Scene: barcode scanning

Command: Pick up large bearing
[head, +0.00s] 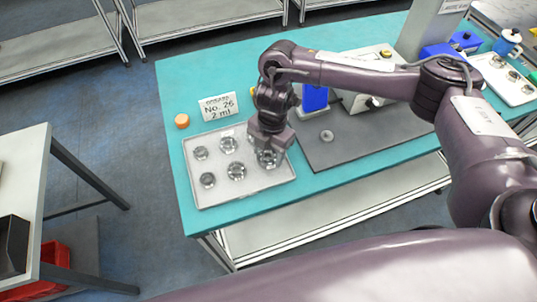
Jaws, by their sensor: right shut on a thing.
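A white tray (193,191) lies on the teal table and holds several metal bearings. Two larger bearings show at its middle, one at the back (229,144) and one at the front (236,171). Two smaller bearings lie on its left side, at the back (201,153) and the front (207,180). My right gripper (269,152) points down at the tray's right side, shut on a bearing (268,160). The gripper partly hides this bearing, and I cannot tell if it touches the tray. My left gripper is not in view.
A dark grey mat (350,152) with a small ring (326,136) lies right of the tray. A blue device (315,98), a sign (217,106) and an orange round item (182,121) stand behind. Another tray (503,80) with parts is far right.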

